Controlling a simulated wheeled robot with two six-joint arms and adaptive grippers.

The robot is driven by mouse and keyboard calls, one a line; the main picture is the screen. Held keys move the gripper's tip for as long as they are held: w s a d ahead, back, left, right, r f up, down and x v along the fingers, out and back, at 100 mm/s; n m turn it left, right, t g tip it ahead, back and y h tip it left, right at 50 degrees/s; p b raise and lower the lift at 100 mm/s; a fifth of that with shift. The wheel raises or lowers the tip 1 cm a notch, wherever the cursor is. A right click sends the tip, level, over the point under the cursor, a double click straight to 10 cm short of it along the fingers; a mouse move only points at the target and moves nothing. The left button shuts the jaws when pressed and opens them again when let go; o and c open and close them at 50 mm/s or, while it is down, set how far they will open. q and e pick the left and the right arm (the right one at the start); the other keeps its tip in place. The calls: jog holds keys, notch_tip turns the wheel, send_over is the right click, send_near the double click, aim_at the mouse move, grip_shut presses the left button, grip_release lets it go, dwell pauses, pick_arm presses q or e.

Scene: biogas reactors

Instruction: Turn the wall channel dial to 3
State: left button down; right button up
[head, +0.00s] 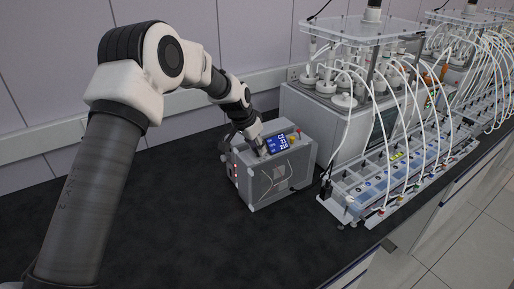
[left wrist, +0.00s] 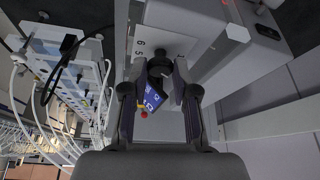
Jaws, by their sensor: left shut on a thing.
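The dial (left wrist: 160,66) is a dark round knob on a pale plate (left wrist: 145,42) in the left wrist view. In the head view my left gripper (head: 256,147) reaches down to the back of the grey instrument box (head: 278,178), and the dial is hidden there. Which number the dial points to cannot be told. My right gripper is not in view.
The box has a blue display (head: 277,144) and a yellow-and-red button beside it. To its right stand reactors with white tubes and a long valve rack (head: 380,182). The black bench top (head: 180,215) is clear in front and left of the box.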

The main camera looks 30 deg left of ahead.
pick_arm(q)
jog(key=m, duration=0.1)
jog(key=m+h+b, duration=0.1)
jog(key=shift+a+f+m+b, duration=0.2)
jog(key=shift+m+b, duration=0.1)
jog(key=shift+m, duration=0.1)
jog(key=shift+m+g+h+b, duration=0.3)
jog(key=shift+m+g+b, duration=0.1)
jog(key=shift+m, duration=0.5)
jog(key=shift+w+r+m+g+h, duration=0.1)
jog(key=shift+m+g+h, duration=0.3)
jog(key=shift+m, duration=0.8)
jog(key=shift+m+g, duration=0.4)
jog(key=shift+m, duration=0.8)
jog(key=c, duration=0.9)
grip_release()
jog(key=shift+w, duration=0.1)
jog(key=shift+r, duration=0.1)
